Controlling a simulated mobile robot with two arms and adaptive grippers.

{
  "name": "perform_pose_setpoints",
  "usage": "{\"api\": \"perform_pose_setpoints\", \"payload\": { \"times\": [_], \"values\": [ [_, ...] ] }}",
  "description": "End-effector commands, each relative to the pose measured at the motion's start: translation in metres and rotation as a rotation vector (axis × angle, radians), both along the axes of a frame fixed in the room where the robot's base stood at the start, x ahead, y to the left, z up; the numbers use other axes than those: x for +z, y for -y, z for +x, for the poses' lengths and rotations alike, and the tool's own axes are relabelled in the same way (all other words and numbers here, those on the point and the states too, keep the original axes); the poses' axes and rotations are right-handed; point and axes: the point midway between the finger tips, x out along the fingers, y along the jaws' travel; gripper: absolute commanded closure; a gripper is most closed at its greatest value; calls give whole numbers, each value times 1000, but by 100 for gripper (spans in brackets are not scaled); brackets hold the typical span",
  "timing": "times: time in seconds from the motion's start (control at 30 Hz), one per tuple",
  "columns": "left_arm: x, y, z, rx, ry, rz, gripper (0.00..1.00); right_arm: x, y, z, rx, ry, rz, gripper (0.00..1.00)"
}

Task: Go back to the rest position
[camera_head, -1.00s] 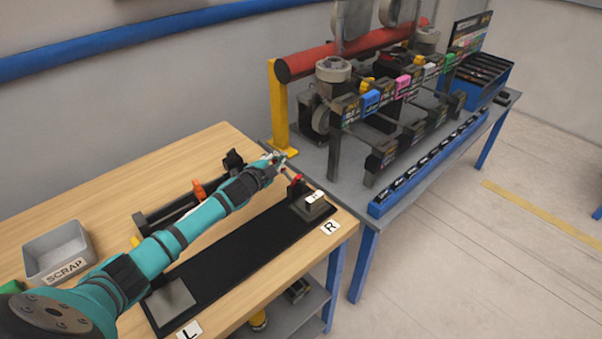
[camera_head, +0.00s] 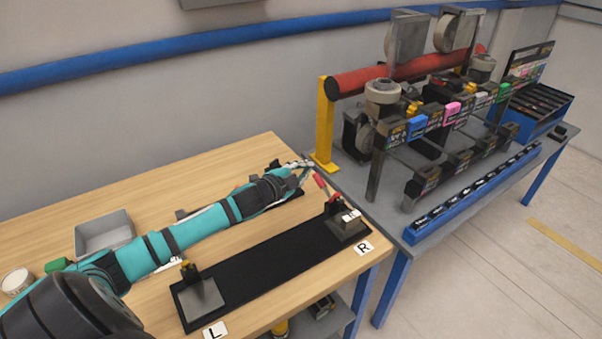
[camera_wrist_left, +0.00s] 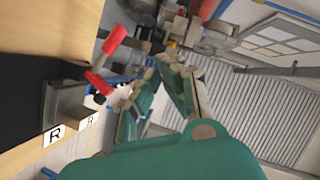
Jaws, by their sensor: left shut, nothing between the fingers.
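My left arm reaches from the lower left across the wooden table. Its gripper (camera_head: 301,166) is near the table's far right corner, above and behind the red-handled clamp (camera_head: 321,186) at the R end of the black base. In the left wrist view the gripper (camera_wrist_left: 165,85) is shut and empty, and it points away from the table, with the red clamp handle (camera_wrist_left: 108,52) to its left, apart from it. My right gripper is not in view.
The black base (camera_head: 265,262) lies along the table's front edge between the L and R labels. A grey bin (camera_head: 104,234) stands at the left.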

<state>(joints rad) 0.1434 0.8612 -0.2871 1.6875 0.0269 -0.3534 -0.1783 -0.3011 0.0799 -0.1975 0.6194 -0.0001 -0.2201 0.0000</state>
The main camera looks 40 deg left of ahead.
Motion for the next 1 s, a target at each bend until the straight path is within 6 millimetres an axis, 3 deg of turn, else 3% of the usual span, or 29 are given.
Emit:
{"api": "perform_pose_setpoints", "payload": {
  "times": [0.17,0.77,0.87,1.0],
  "values": [
    [5,-1,-10,-2,1,2,100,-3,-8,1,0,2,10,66],
    [2,1,-12,0,-6,-6,100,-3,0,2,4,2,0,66],
    [-16,17,-23,15,-49,-47,100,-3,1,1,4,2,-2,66],
    [-66,66,-68,82,-197,-180,100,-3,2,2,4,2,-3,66]
  ]
}}
